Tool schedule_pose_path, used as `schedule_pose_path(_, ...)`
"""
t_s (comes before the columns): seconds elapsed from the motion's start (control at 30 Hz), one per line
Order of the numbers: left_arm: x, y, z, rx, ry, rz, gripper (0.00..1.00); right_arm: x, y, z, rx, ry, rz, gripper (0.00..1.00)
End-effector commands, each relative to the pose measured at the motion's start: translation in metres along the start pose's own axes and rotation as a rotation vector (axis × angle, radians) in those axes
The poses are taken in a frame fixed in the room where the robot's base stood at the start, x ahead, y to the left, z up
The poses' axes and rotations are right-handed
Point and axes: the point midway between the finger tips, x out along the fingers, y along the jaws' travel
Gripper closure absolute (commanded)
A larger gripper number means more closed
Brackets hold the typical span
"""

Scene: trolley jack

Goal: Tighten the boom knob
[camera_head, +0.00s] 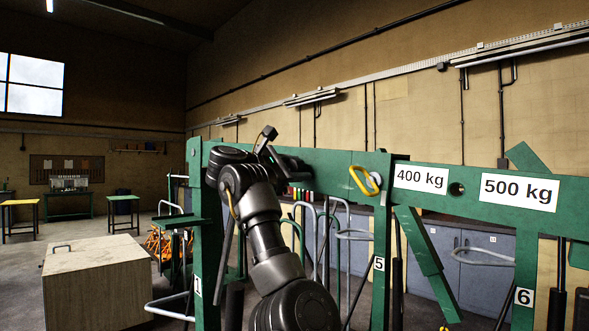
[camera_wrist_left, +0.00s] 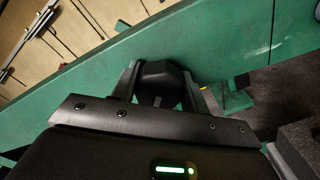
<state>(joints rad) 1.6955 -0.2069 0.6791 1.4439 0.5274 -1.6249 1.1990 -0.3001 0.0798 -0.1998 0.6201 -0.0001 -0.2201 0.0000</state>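The green boom (camera_head: 335,165) runs across the head view and carries white labels reading 400 kg and 500 kg. My left gripper (camera_head: 296,170) is at the boom's left part, where my own arm hides much of it. In the left wrist view the boom (camera_wrist_left: 240,40) fills the upper part. There the black boom knob (camera_wrist_left: 160,75) sits between the two fingers of my left gripper (camera_wrist_left: 162,88), which appear to press on both its sides. The knob cannot be made out in the head view. My right gripper is not in view.
A yellow ring (camera_head: 364,180) hangs on the boom right of my arm. Green posts numbered 1, 5 and 6 stand below the boom. A wooden box (camera_head: 95,285) stands at the left, with open floor beyond it. Grey cabinets (camera_head: 470,270) stand behind.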

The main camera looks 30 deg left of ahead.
Motion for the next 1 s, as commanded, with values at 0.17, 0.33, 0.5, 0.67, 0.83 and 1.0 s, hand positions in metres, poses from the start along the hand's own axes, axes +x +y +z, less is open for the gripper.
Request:
schedule_pose_path(0.17,-0.001,0.002,-0.001,0.001,0.000,0.001,0.78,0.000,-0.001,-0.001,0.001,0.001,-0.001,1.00)
schedule_pose_path(0.33,-0.001,0.000,-0.001,0.024,0.001,0.002,0.78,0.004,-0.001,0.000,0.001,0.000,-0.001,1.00)
schedule_pose_path(0.5,0.000,-0.002,-0.002,0.096,0.000,0.001,0.78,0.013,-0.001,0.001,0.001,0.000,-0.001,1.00)
schedule_pose_path(0.67,-0.001,-0.003,-0.003,0.213,0.000,0.002,0.78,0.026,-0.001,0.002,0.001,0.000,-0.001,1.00)
schedule_pose_path(0.83,-0.001,-0.004,-0.004,0.370,0.000,0.001,0.78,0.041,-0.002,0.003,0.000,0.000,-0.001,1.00)
schedule_pose_path(1.0,0.000,-0.005,-0.004,0.532,0.000,0.001,0.78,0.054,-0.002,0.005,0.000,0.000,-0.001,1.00)
